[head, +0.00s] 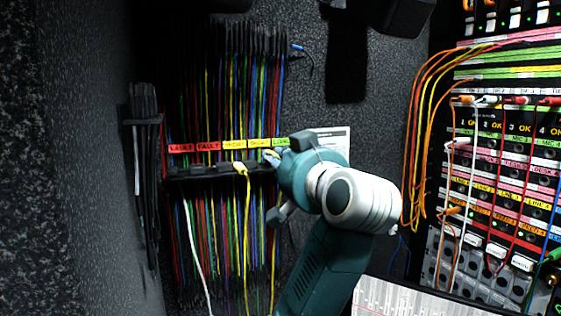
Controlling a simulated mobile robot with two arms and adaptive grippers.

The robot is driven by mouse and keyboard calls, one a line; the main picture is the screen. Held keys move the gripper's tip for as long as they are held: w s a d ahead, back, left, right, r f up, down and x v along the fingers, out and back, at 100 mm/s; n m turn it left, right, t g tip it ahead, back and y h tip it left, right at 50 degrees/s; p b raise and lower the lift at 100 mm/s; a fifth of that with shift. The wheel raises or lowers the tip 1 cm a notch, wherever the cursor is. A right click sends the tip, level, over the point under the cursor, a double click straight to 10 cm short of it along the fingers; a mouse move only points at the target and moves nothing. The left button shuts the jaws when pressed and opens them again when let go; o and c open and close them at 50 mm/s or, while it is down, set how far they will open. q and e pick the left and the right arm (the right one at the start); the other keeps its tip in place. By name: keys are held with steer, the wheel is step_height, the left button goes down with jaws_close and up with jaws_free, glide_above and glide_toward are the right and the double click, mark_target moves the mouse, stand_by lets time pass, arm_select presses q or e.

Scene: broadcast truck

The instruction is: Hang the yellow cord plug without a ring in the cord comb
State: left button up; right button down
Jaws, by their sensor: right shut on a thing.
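The cord comb (205,170) is a dark bar on the back wall under a row of coloured labels. A yellow plug (240,168) with a yellow cord hangs in it, right of its middle. My right gripper (274,180) is at the comb's right end and is shut. The thing in its jaws is mostly hidden by the gripper and wrist. A yellow cord (273,245) runs down from behind the gripper. A small pale blue tip (271,156) shows at its left side. I cannot make out a ring on either yellow cord. My left gripper is not in view.
Many coloured cords (240,80) hang closely above and below the comb. A white cord (190,225) hangs at its left part. A patch panel (490,180) with plugged cords stands at the right. A dark rack (145,170) stands close to the comb's left.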

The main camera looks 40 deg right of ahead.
mark_target(271, 169)
steer(key=shift+x, duration=1.55)
steer(key=shift+w+d+f, duration=0.1)
steer(key=shift+w+f, duration=0.1)
steer(key=shift+w, duration=0.05)
steer(key=shift+f+b, duration=0.85)
steer(key=shift+f, duration=0.3)
steer(key=shift+w, duration=0.1)
steer(key=shift+f, duration=0.15)
steer(key=c, duration=1.7)
jaws_free()
steer(key=shift+o, duration=0.7)
steer(key=o, duration=1)
